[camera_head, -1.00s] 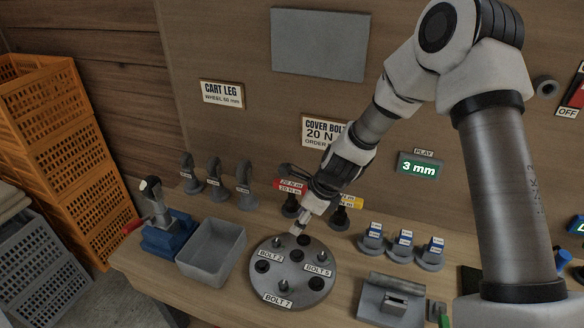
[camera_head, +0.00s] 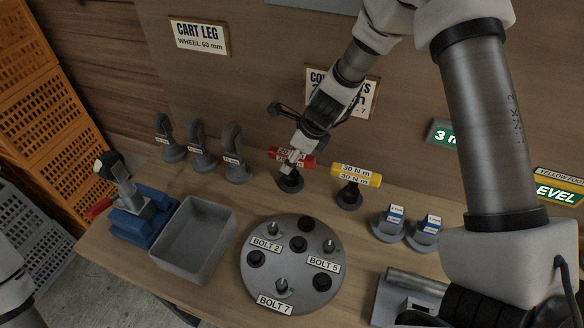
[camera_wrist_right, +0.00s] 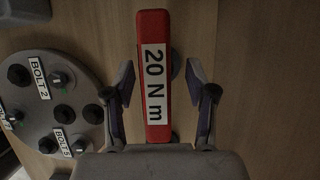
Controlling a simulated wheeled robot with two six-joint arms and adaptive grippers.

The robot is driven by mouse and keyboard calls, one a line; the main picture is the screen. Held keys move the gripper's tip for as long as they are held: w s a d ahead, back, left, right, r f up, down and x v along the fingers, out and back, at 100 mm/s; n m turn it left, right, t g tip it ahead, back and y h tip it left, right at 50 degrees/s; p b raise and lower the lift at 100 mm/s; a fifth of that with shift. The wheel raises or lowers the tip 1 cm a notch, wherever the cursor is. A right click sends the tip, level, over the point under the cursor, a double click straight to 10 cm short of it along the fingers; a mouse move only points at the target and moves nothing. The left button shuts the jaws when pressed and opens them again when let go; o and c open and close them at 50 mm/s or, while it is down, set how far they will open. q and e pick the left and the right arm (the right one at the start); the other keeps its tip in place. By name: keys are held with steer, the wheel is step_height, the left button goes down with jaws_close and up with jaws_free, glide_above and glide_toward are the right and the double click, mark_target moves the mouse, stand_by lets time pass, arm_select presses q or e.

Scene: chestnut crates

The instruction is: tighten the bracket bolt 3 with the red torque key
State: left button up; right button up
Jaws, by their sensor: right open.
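The red torque key (camera_head: 303,161), marked 20 N m, rests on a dark round stand at the back of the bench. My right gripper (camera_head: 292,160) is over it with open fingers. In the right wrist view the red key (camera_wrist_right: 154,105) lies between the fingers, with a gap on each side. A round grey plate (camera_head: 250,283) in front carries upright bolts and dark round caps. Its readable labels are BOLT 2 (camera_head: 266,244), BOLT 5 (camera_head: 323,264) and BOLT 7 (camera_head: 275,303); I see no label for bolt 3. My left gripper is out of view.
A yellow 30 N m key (camera_head: 357,175) stands just right of the red one. Several grey hook-shaped parts (camera_head: 202,150) stand left of it. A grey bin (camera_head: 165,262) and a blue vise (camera_head: 140,222) are on the left. Small blue-labelled stands (camera_head: 389,225) are on the right.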

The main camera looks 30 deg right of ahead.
steer(key=shift+w+f, duration=0.1)
steer(key=shift+w, duration=0.1)
steer(key=shift+s, duration=0.1)
steer(key=shift+s+a+r, duration=0.15)
steer(key=shift+s+r, duration=0.1)
steer(key=shift+r, duration=0.1)
steer(key=c, duration=0.4)
steer(key=shift+s, duration=0.15)
jaws_close()
